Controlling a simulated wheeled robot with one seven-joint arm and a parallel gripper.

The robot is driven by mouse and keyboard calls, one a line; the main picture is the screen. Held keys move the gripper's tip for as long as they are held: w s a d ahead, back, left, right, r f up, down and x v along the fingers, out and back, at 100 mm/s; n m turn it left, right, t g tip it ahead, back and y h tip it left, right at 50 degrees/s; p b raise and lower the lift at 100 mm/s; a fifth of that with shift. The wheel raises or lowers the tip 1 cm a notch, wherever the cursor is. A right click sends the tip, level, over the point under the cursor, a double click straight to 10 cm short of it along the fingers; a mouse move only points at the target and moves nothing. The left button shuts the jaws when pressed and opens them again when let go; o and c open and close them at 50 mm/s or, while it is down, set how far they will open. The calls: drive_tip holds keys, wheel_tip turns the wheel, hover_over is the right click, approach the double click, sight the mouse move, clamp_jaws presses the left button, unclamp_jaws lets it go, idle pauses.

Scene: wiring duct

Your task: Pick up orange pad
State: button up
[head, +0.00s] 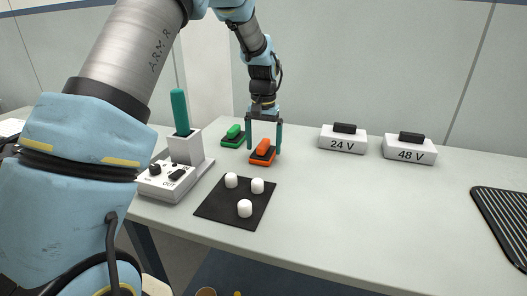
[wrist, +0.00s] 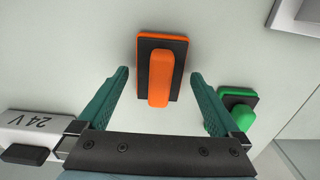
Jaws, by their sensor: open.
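The orange pad (head: 263,152) lies on the table, an orange base with a dark top and a raised orange grip. In the wrist view the orange pad (wrist: 162,68) lies ahead of the fingertips, roughly between their lines. My gripper (head: 264,136) is open, its two teal fingers pointing down at the pad in the head view. In the wrist view my gripper (wrist: 157,76) has nothing between its fingers. Whether the fingertips reach down to the sides of the pad's grip is hard to tell.
A green pad (head: 233,136) sits close on the left; it also shows in the wrist view (wrist: 238,112). The 24 V block (head: 343,140) and 48 V block (head: 410,149) stand to the right. A black mat (head: 222,212) with white pegs and a soldering station (head: 172,184) are nearer.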

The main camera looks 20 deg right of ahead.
sight(264, 143)
drive_tip(key=c, duration=1.3)
drive_tip(key=shift+r, duration=0.15)
wheel_tip(264, 143, up, 10)
drive_tip(key=shift+f+b, duration=0.1)
drive_tip(key=shift+b, duration=0.75)
